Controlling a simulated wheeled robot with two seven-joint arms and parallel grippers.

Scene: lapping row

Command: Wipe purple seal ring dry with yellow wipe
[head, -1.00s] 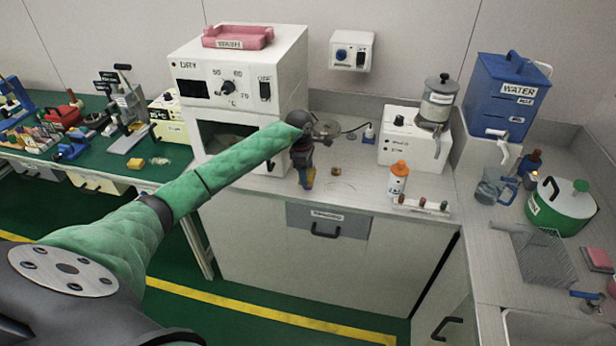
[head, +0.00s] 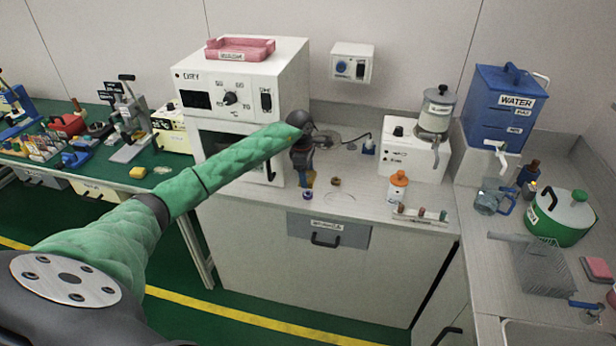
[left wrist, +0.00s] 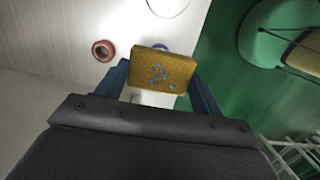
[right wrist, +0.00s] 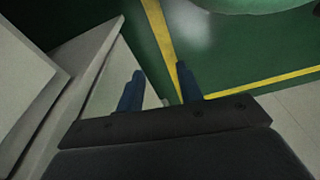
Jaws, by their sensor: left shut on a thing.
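My left gripper (head: 306,180) is shut on the yellow wipe (left wrist: 162,68), a mustard block with several blue spots on its face. The purple seal ring (head: 307,194) lies on the grey counter near its front edge, just below the gripper in the head view. In the left wrist view only a bit of the purple ring (left wrist: 160,46) shows past the wipe's far edge. I cannot tell whether wipe and ring touch. My right gripper (right wrist: 160,88) is open and empty, over the floor beside a pale cabinet, and is outside the head view.
A brown ring (head: 336,182) lies right of the purple one, near a thin circle outline on the counter. An orange-capped bottle (head: 397,188) and a rack of small pieces (head: 421,215) stand further right. The white oven (head: 240,90) stands behind my left arm.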

